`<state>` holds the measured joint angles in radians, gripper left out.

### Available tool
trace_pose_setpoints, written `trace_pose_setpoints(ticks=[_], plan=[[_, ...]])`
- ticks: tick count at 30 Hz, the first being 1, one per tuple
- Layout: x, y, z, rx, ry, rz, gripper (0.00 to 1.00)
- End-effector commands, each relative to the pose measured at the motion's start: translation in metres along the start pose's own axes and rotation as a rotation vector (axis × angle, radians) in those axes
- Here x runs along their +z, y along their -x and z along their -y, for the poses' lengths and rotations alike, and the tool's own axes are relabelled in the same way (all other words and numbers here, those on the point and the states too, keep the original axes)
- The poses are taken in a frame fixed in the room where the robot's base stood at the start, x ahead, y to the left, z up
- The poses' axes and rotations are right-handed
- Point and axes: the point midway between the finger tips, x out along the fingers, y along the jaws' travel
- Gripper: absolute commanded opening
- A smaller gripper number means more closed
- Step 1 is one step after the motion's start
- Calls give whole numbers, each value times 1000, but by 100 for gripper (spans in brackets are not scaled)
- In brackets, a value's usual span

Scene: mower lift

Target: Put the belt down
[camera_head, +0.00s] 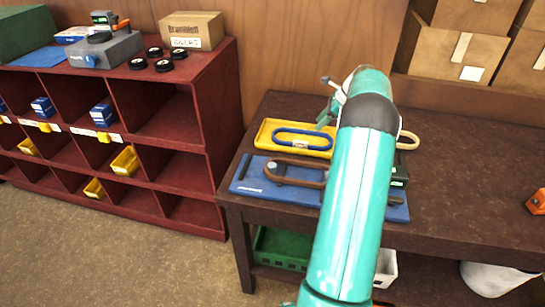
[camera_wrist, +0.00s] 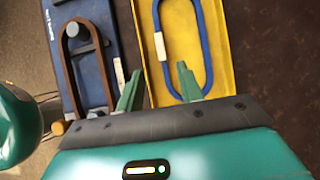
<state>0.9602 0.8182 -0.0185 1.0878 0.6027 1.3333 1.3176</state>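A blue belt (camera_head: 303,137) lies as a long loop in the yellow tray (camera_head: 264,133) on the dark table. In the wrist view the blue belt (camera_wrist: 160,48) carries a white tag. A brown belt (camera_head: 292,165) lies on the blue board (camera_head: 246,180) in front, looped around a grey round post (camera_wrist: 76,31). A tan loop (camera_head: 409,140) shows partly behind my arm. My gripper (camera_wrist: 158,69) is open and empty above the yellow tray's edge, its green fingers well apart. The arm hides most of the gripper in the head view.
A red shelf unit (camera_head: 222,110) stands left, with several black wheels (camera_head: 164,65) and a cardboard box (camera_head: 191,30) on top. Cardboard bins (camera_head: 460,52) stand behind the table. The table's right half (camera_head: 460,185) is mostly clear; an orange object (camera_head: 538,202) lies at its edge.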

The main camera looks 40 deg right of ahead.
Motion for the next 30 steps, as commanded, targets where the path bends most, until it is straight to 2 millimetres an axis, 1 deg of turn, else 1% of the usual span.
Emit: trace_pose_setpoints(ticks=[2, 5, 8, 9, 11, 12, 14, 15, 17, 18, 20, 21, 23, 24, 25, 26, 27, 29, 30], plan=[[6, 1, -2, 0, 15, -4, 37], [30, 4, -12, 2, 86, -21, 37], [72, 9, -36, 9, 224, -56, 37], [91, 11, -49, 12, 294, -73, 37], [119, 14, -72, 20, 406, -99, 37], [136, 16, -88, 24, 481, -116, 37], [160, 19, -113, 32, 594, -140, 37], [175, 21, -130, 36, 670, -156, 37], [194, 24, -157, 44, 784, -178, 37], [206, 26, -176, 48, 861, -193, 37], [221, 28, -204, 56, 977, -214, 37], [230, 30, -223, 60, 1054, -227, 37], [240, 32, -252, 67, 1171, -246, 37], [246, 34, -271, 72, 1248, -259, 37], [249, 35, -286, 75, 1306, -268, 37], [251, 36, -300, 78, 1365, -278, 37], [254, 37, -319, 81, 1443, -289, 37], [256, 38, -347, 86, 1561, -307, 37], [255, 39, -365, 91, 1640, -318, 37]])
